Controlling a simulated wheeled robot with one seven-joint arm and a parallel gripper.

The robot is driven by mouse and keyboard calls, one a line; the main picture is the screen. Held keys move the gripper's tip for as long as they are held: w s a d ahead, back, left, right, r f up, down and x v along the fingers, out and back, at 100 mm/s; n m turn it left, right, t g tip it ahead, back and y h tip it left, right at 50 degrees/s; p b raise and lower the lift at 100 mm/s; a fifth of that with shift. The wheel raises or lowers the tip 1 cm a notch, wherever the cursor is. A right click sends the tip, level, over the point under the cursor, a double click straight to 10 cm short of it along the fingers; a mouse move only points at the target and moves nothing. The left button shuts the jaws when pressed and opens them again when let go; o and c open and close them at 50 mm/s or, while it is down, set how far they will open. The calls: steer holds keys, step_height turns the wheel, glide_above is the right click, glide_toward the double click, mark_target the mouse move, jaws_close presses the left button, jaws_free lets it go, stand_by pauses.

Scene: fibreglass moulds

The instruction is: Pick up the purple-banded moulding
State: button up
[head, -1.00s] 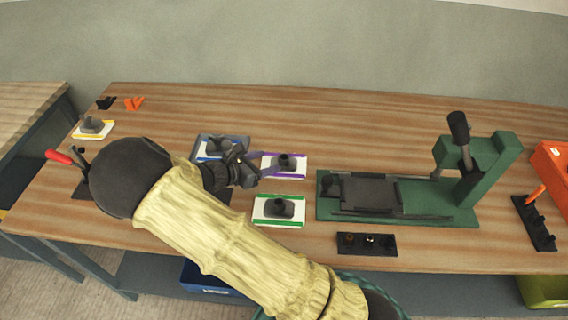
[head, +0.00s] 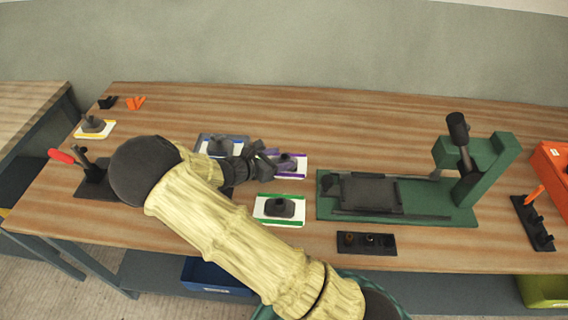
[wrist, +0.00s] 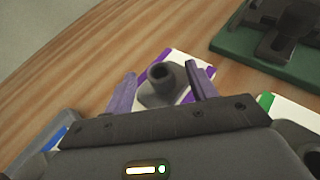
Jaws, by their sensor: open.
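The purple-banded moulding (head: 287,163) is a dark grey piece with a raised round boss, on a white card with purple edge bands. It lies on the bench in the middle of the head view. In the wrist view the moulding (wrist: 160,90) shows between the two purple fingers of my gripper (wrist: 160,92). My gripper (head: 272,160) is open, with the boss between its fingers. I cannot tell whether either finger touches the moulding. In the head view the gripper hides the left part of the card.
A green-banded moulding (head: 279,207) lies just in front. A blue-banded one (head: 221,146) is close on the left, partly behind my arm. A green press (head: 420,212) stands to the right. Bare bench (head: 330,120) lies behind. A red-handled clamp (head: 62,156) is at left.

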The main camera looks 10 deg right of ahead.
stand_by(0.3)
steer(key=c, duration=1.2)
steer(key=shift+c, duration=0.2)
step_height(320, 180, up, 10)
steer(key=shift+d, duration=0.15)
